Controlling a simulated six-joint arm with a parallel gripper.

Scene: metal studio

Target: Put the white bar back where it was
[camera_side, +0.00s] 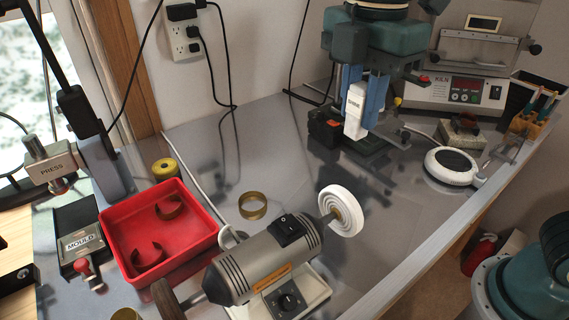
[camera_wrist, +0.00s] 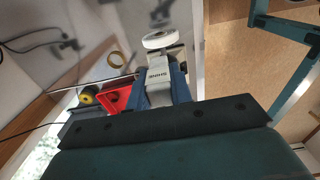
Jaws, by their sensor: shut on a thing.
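The white bar (camera_side: 355,108) is upright between the blue fingers of my gripper (camera_side: 358,118), at the back middle of the bench in the side view. The fingers are shut on it, one on each side. Dark printing shows on its face. In the wrist view the bar (camera_wrist: 159,90) sits between the blue fingertips (camera_wrist: 160,84). The bar's lower end is close over a dark item (camera_side: 362,152) on the bench. I cannot tell whether they touch.
A black and orange box (camera_side: 326,128) stands just left of the bar. A polishing motor (camera_side: 265,258) with a white wheel (camera_side: 341,211) stands in front.

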